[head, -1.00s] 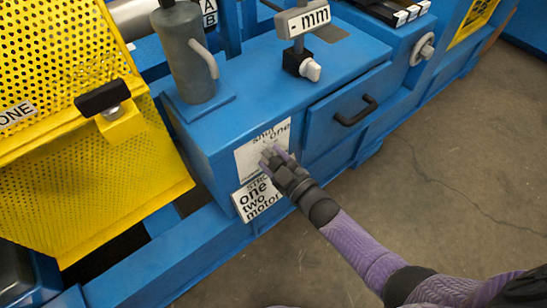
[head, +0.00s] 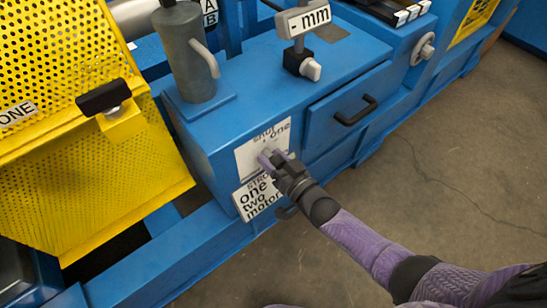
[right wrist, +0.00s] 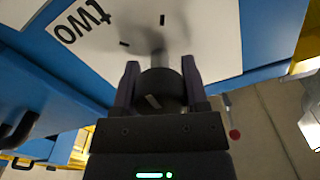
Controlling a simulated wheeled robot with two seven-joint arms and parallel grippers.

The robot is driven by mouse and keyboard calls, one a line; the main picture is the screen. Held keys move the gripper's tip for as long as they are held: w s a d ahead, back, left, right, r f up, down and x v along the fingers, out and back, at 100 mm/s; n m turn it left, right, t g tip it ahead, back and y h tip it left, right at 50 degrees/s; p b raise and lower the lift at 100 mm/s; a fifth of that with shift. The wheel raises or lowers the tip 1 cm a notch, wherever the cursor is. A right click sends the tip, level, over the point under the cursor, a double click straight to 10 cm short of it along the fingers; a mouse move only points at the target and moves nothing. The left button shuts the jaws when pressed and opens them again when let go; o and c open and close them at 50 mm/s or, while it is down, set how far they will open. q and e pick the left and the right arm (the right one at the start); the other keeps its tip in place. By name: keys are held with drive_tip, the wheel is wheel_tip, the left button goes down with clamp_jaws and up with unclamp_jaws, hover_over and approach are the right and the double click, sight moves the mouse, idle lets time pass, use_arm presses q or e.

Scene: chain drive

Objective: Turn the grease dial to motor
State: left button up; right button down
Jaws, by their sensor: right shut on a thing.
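The grease dial is a dark round knob (right wrist: 160,88) with a short pale mark on its face, seen in the right wrist view. It sits on a white dial plate (head: 246,158) on the front of the blue cabinet. The words "shut" and "one" show on the plate in the head view, and "two" in the right wrist view. My right gripper (head: 268,158) is shut on the knob, with one finger on each side (right wrist: 160,75). My fingers hide most of the dial in the head view. I cannot tell which word it points to. My left gripper is not in view.
A lower label (head: 257,200) reads "one two motor". A grey canister with a handle (head: 190,60) stands on the cabinet top. A yellow perforated guard (head: 90,130) is at left. A black drawer handle (head: 357,110) sticks out at right. The floor in front is open.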

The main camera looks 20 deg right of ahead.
drive_tip(key=shift+f+m, duration=0.1)
drive_tip(key=shift+m, duration=1.1)
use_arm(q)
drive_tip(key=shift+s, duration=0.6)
use_arm(e)
drive_tip(key=shift+m, duration=1.2)
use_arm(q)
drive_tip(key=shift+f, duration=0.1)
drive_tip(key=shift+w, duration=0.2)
use_arm(e)
drive_tip(key=shift+c, duration=1.2)
unclamp_jaws()
drive_tip(key=shift+o, duration=0.7)
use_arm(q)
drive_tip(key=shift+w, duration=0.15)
use_arm(e)
drive_tip(key=shift+s, duration=0.1)
